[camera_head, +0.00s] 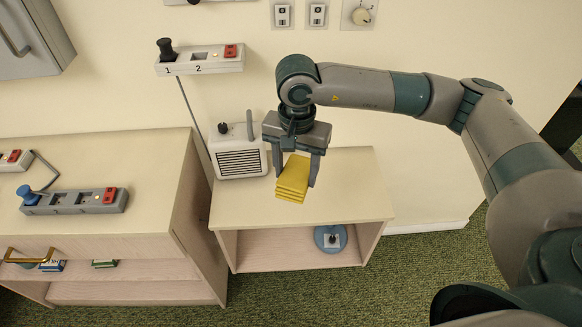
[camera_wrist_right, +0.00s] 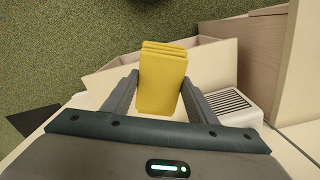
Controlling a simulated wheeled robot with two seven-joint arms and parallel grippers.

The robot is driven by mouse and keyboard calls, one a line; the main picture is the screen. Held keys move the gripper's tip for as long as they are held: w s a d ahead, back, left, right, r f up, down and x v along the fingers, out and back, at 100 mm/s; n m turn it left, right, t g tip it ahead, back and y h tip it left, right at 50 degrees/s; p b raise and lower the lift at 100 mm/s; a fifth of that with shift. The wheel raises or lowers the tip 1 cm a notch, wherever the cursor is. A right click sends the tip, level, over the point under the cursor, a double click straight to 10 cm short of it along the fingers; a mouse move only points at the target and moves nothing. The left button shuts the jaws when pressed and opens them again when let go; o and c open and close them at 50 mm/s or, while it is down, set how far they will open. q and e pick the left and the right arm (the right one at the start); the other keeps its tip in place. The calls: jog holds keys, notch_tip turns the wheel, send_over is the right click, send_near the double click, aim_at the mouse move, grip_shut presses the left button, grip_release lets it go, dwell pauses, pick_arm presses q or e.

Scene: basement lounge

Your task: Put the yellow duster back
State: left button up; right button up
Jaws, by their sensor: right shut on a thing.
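The yellow duster (camera_head: 293,180) is a folded, layered yellow cloth. My right gripper (camera_head: 297,172) is shut on it, with a finger on each side, above the small pale cabinet (camera_head: 345,178). In the right wrist view the duster (camera_wrist_right: 162,80) sits between the two fingers of the gripper (camera_wrist_right: 160,95). I cannot tell from these views whether the duster's lower edge touches the cabinet top. My left gripper does not show.
A white radio-like box (camera_head: 238,156) stands on the cabinet top, just left of my gripper. A blue round object (camera_head: 330,238) is on the open shelf below. A larger cabinet (camera_head: 100,160) with a socket strip (camera_head: 85,201) stands at left. The cabinet top's right part is clear.

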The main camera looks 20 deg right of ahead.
aim_at(304, 186)
jog(key=s+n, duration=0.1)
jog(key=n, duration=0.1)
jog(key=s+r+n, duration=0.1)
jog(key=n, duration=0.1)
jog(key=s+r+n, duration=0.1)
jog(key=shift+s+d+r+n, duration=0.15)
jog(key=shift+s+d+n, duration=0.05)
jog(key=shift+s+n, duration=0.2)
jog(key=shift+s+d+r+n, duration=0.1)
jog(key=shift+s+r+n, duration=0.1)
jog(key=shift+s+n, duration=0.3)
jog(key=shift+s+d+r+n, duration=0.1)
jog(key=shift+s+r+n, duration=0.1)
jog(key=shift+n, duration=0.5)
jog(key=shift+a, duration=0.1)
